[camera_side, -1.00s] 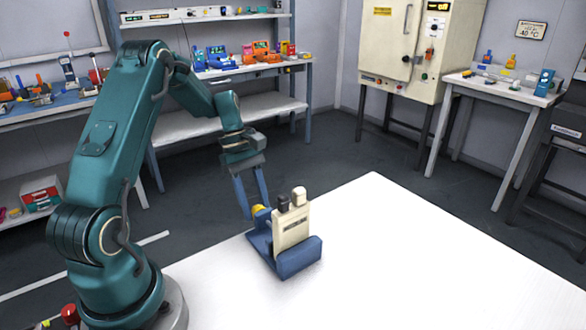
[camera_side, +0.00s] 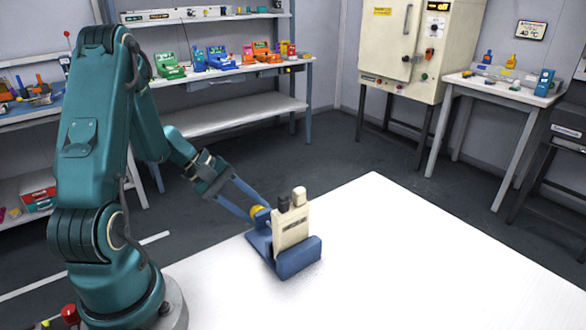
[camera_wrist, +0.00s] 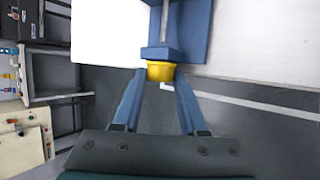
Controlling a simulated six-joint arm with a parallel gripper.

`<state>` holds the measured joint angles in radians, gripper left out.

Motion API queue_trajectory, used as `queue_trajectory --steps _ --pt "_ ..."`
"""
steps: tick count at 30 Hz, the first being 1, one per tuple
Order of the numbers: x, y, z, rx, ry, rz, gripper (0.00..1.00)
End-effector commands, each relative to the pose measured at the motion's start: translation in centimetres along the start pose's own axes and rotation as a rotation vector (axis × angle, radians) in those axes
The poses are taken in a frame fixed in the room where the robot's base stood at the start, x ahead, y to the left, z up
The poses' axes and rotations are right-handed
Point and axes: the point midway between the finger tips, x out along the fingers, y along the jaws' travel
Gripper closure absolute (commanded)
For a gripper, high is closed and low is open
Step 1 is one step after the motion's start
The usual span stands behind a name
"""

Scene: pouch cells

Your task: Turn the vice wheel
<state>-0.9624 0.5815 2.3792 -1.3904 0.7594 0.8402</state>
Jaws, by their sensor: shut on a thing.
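The blue vice (camera_side: 297,258) stands on the white table and holds an upright cream pouch cell (camera_side: 291,229) with one black and one cream tab on top. The yellow vice wheel (camera_side: 257,211) is on the vice's left side, facing my arm. My gripper (camera_side: 256,213) reaches it from the left at a slant, its two blue fingers shut on the wheel. In the wrist view the yellow wheel (camera_wrist: 160,71) sits between the tips of the fingers (camera_wrist: 160,78), with the blue vice body (camera_wrist: 178,52) just beyond it.
The white table (camera_side: 400,260) is clear to the right of the vice. Shelves (camera_side: 230,112) with several coloured vices stand behind. A cream oven cabinet (camera_side: 415,50) and a side table (camera_side: 500,88) are at the back right, well away.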

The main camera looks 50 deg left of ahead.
Motion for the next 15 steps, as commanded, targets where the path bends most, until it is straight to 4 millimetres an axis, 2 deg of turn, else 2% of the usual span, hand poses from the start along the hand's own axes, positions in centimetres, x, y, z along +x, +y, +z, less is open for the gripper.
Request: queue_trajectory --steps 15 --pt "0.05 -0.15 0.13 0.054 -0.007 0.127 1.00"
